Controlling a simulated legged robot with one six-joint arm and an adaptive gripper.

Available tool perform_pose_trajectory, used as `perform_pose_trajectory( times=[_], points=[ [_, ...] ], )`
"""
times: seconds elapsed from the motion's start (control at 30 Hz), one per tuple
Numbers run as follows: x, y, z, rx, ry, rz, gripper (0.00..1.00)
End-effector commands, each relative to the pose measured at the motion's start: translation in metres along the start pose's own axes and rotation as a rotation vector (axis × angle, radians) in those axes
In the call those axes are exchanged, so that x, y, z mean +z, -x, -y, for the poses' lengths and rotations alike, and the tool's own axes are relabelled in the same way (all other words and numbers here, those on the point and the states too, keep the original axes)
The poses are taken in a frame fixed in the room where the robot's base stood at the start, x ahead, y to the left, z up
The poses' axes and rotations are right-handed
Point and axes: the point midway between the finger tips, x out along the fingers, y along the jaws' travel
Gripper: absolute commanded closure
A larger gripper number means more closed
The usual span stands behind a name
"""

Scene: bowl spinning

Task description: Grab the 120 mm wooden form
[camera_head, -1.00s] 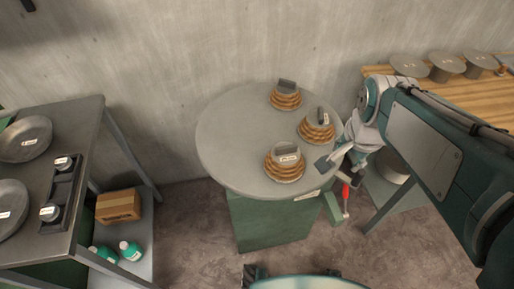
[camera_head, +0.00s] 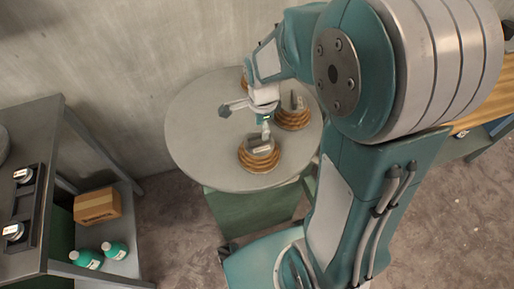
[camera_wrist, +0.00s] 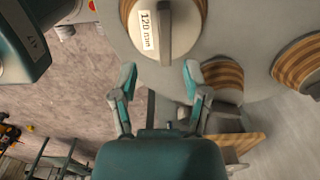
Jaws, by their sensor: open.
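In the head view my gripper (camera_head: 247,116) hangs over the table, behind and above that form. Whether it touches anything cannot be told.
A second form (camera_head: 293,119) stands to the right; another behind (camera_head: 244,78) is partly hidden by my arm. They stand on a round grey table (camera_head: 195,145). A shelf at left holds a box (camera_head: 97,207) and green bottles (camera_head: 115,250). The table's left side is clear.

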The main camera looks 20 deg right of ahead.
Motion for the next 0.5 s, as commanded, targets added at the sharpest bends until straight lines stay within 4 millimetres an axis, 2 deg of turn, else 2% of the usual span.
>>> perform_pose_trajectory(
  times=[0.17, 0.4, 0.5],
  points=[
    [0.003, -0.015, 0.002, 0.003, 0.002, 0.0, 0.4],
    [0.008, -0.05, 0.006, 0.004, 0.001, 0.0, 0.4],
    [0.008, -0.056, 0.006, 0.0, 0.001, 0.0, 0.4]
  ],
)
